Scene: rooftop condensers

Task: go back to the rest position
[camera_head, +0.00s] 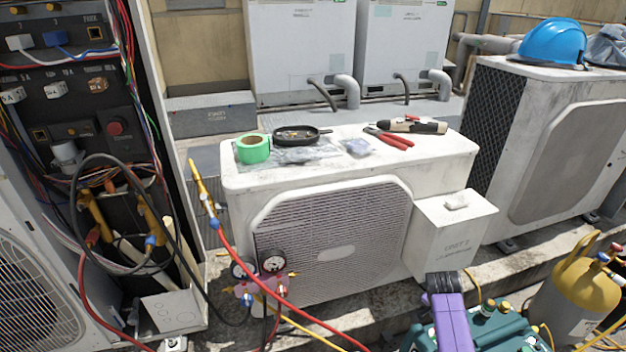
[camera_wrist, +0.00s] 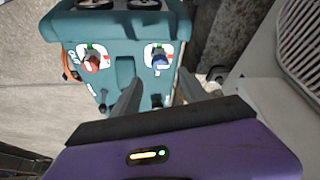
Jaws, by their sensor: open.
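My gripper (camera_wrist: 160,78) shows in the wrist view with its two dark fingers apart and nothing between them. Its purple body fills the bottom of that view. Beyond the fingers is a teal machine (camera_wrist: 125,55) with a red knob (camera_wrist: 92,62) and a blue knob (camera_wrist: 160,60). In the head view, my purple and dark arm end (camera_head: 449,312) is at the lower middle right, overlapping the teal machine (camera_head: 492,330). The fingertips cannot be made out there.
A white condenser (camera_head: 350,165) holds green tape (camera_head: 252,149), a black tray (camera_head: 302,134) and red-handled pliers (camera_head: 390,138). A gauge manifold (camera_head: 262,280) with red, yellow and black hoses hangs before it. A yellow-topped cylinder (camera_head: 585,285) stands at right; an open wiring cabinet is at left.

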